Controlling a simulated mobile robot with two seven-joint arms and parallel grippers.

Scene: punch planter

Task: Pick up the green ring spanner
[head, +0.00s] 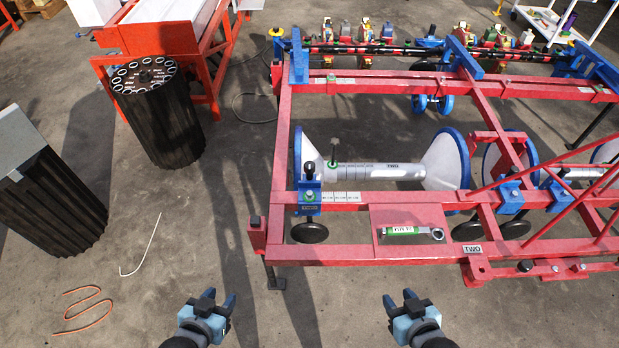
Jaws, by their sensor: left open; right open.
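The green ring spanner (403,231) lies on a flat red plate (392,215) on the near side of the red planter frame. Its green handle is to the left and a ring end shows to the right. My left gripper (219,298) is open and empty, low in the view, left of the spanner and nearer to me. My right gripper (400,299) is open and empty, just nearer to me than the spanner and apart from it. Nothing hides the spanner.
The red planter frame (340,253) fills the right side, with a white drum (375,171) and blue-rimmed cones behind the plate. Dark ribbed bins (165,125) stand at left. An orange cord (85,312) and a white hooked rod (143,245) lie on the floor.

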